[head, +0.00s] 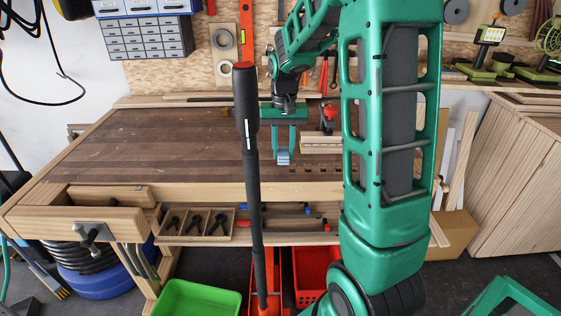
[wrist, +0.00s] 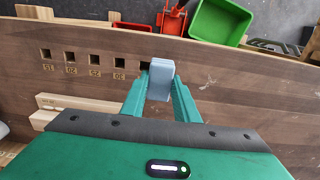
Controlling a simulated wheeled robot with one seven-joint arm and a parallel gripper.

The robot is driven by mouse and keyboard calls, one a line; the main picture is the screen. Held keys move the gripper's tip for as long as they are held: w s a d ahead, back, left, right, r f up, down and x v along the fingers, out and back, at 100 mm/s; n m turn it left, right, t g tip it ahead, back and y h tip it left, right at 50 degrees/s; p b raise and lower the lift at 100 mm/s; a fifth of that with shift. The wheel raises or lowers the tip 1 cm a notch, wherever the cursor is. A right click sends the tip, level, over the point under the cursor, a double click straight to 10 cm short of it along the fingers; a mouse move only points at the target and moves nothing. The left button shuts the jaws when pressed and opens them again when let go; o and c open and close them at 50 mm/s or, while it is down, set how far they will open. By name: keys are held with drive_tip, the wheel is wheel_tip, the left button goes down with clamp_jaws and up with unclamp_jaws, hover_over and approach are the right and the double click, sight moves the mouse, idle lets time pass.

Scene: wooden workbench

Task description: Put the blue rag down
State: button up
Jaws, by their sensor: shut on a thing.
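My gripper (head: 284,150) is over the wooden workbench (head: 150,145), near the middle of its front half. It is shut on the blue rag (head: 282,157), a small pale grey-blue folded block. In the wrist view the rag (wrist: 161,80) sits between the two green fingertips (wrist: 158,90), near a row of square holes in the bench top. The rag partly hides one hole. I cannot tell whether the rag touches the bench top.
Pale wooden pieces (head: 321,144) lie on the bench right of my gripper, with a red tool (head: 328,114) behind them. A black pole (head: 255,200) rises in front of the bench. A green bin (head: 197,299) is below. The bench's left half is clear.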

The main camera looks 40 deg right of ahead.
sight(283, 160)
drive_tip(key=shift+f, duration=2)
drive_tip(key=o, duration=0.9)
drive_tip(key=shift+f, duration=0.1)
